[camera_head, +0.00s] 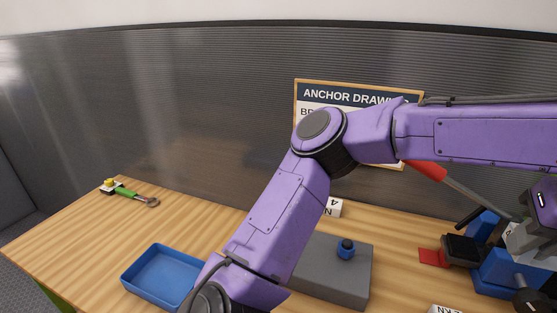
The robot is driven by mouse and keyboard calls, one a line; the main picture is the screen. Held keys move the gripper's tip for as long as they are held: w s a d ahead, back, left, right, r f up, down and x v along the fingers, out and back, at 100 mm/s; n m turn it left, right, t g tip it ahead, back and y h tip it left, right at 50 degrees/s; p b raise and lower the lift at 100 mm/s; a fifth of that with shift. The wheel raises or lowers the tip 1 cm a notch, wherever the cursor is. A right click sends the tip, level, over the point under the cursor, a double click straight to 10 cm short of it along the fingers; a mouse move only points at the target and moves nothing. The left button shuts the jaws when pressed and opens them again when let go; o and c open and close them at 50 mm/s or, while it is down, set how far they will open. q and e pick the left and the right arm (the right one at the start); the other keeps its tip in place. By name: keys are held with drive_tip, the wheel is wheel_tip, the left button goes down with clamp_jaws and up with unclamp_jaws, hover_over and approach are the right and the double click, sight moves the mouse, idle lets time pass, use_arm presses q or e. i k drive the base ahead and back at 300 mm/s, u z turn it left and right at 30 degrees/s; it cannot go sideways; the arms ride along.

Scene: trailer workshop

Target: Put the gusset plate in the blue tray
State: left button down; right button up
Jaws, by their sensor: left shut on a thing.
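The blue tray (158,284) is a shallow open box at the front left of the wooden bench. Its visible floor is bare, and my arm covers its right end. My left arm bends up across the middle and reaches to the right edge. There my left gripper (524,240) is low over the bench, partly cut off by the picture edge, far to the right of the tray. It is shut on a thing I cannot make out. I cannot pick out the gusset plate clearly. My right gripper is not in view.
Blue vise-like gear (496,273), a red piece (431,257) and a red-handled tool (427,170) crowd the right. A green-handled wrench (131,195) lies back left. Bench left of the tray is clear.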

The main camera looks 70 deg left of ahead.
sight(169, 280)
drive_tip(key=z, duration=0.5)
drive_tip(key=k, duration=1.75)
drive_tip(key=u, duration=1.55)
